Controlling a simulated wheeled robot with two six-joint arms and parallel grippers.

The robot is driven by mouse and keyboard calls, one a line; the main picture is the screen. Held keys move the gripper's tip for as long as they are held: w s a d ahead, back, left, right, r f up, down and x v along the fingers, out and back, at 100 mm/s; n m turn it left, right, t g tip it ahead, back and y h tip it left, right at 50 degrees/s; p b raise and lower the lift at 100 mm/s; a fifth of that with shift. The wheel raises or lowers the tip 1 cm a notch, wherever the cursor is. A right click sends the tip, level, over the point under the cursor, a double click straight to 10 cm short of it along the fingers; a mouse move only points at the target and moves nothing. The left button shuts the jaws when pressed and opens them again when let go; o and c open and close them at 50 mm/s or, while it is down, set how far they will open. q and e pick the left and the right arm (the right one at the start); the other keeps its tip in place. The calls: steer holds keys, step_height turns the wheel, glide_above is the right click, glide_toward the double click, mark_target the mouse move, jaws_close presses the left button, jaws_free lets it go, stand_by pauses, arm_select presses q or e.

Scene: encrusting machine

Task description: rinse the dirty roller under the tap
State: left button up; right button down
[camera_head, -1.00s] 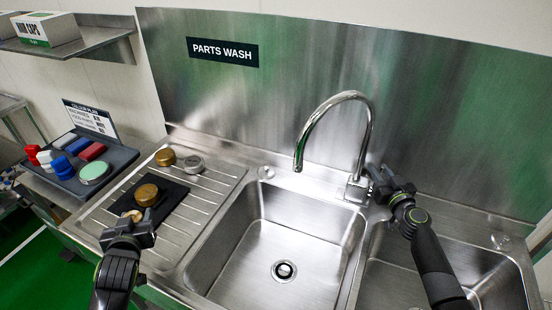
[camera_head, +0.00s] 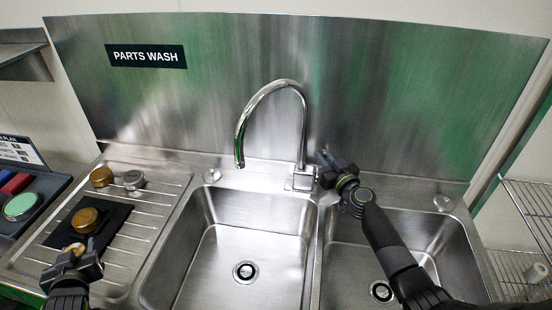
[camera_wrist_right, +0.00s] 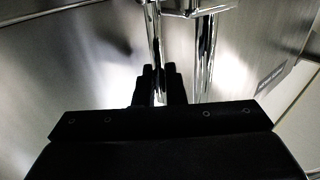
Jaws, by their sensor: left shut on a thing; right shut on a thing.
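My left gripper (camera_head: 80,262) is at the lower left over the drainboard, shut on a small brass-coloured piece (camera_head: 74,249) that is mostly hidden by the jaws. I cannot tell if this piece is the roller. A brass roller-like part (camera_head: 88,220) sits on a black mat (camera_head: 116,216) just beyond it. The chrome tap (camera_head: 270,88) arches over the left basin, with no water visible from its spout. My right gripper (camera_head: 328,171) is shut beside the tap base, on the tap lever; in the right wrist view its fingers (camera_wrist_right: 159,75) close around a chrome rod (camera_wrist_right: 158,88).
Another brass part (camera_head: 101,176) and a silver part (camera_head: 133,180) stand at the back of the drainboard. The left basin (camera_head: 215,262) is empty, and the right basin (camera_head: 445,250) lies under my right arm. A wire rack (camera_head: 525,215) stands at the right.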

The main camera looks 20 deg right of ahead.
arm_select(q)
step_height(320, 180, down, 3)
steer(key=shift+r+b, duration=0.1)
steer(key=shift+b, duration=0.85)
arm_select(e)
steer(key=shift+s+a+f+t, duration=0.1)
steer(key=shift+s+f+t, duration=0.1)
steer(key=shift+f+t, duration=0.1)
arm_select(q)
steer(key=shift+f+b, duration=0.55)
steer(key=shift+f, duration=0.05)
arm_select(e)
steer(key=shift+s+r+n, duration=0.15)
steer(key=shift+r+n, duration=0.05)
steer(key=shift+n, duration=0.1)
steer(key=c, duration=1.6)
jaws_free()
